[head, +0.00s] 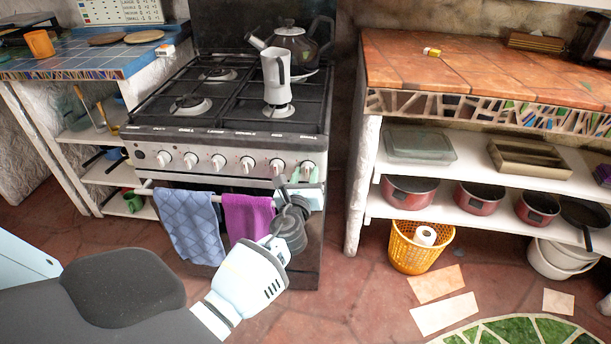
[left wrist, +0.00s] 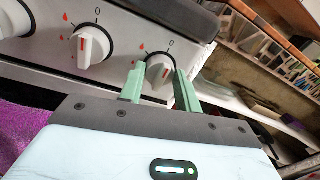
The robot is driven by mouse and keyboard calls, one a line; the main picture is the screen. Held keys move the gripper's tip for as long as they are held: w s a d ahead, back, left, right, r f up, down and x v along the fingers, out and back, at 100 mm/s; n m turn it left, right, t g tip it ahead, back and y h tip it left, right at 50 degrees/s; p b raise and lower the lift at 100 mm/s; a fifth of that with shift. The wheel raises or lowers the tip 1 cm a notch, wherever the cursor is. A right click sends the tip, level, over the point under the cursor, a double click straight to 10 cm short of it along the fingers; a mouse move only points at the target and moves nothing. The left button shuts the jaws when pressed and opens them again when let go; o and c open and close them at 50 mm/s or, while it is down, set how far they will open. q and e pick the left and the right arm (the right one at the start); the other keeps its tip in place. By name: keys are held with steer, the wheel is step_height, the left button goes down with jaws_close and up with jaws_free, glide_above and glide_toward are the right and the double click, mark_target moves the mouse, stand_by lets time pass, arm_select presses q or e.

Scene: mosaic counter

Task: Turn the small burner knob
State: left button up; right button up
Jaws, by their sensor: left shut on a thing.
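The stove (head: 228,110) has a row of white round knobs along its front panel. My left gripper (head: 306,174) is at the rightmost knob (head: 308,166). In the left wrist view, the green fingers of my left gripper (left wrist: 160,84) stand on both sides of that knob (left wrist: 160,68) and are shut on it. The knob has a red line on its grip, and a 0 mark is printed above it. A neighbouring knob (left wrist: 92,45) is to its left, clear of the fingers. My right gripper is not in view.
A grey moka pot (head: 275,76) stands on the front right burner, with a dark kettle (head: 291,45) behind it. A blue towel (head: 190,225) and a purple towel (head: 249,217) hang from the oven rail (head: 172,190) below. A tiled counter (head: 480,75) is at the right.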

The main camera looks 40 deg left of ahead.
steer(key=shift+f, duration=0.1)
arm_select(q)
steer(key=n+b, duration=0.2)
steer(key=shift+f+n, duration=0.2)
steer(key=shift+n, duration=0.1)
steer(key=n+b, duration=0.1)
steer(key=n, duration=0.1)
steer(key=shift+n+b, duration=0.35)
steer(key=shift+n, duration=0.05)
steer(key=n+b, duration=0.1)
steer(key=n, duration=0.1)
steer(key=shift+f+n+y+b, duration=0.1)
steer(key=shift+n+y+b, duration=0.2)
steer(key=shift+n+b, duration=0.6)
steer(key=shift+n, duration=0.5)
steer(key=n+b, duration=0.2)
steer(key=n, duration=0.3)
steer(key=shift+d+n+y+b, duration=0.1)
steer(key=shift+n+y+b, duration=0.25)
steer(key=shift+n+y, duration=0.05)
steer(key=shift+n+b, duration=0.8)
steer(key=shift+n, duration=1.5)
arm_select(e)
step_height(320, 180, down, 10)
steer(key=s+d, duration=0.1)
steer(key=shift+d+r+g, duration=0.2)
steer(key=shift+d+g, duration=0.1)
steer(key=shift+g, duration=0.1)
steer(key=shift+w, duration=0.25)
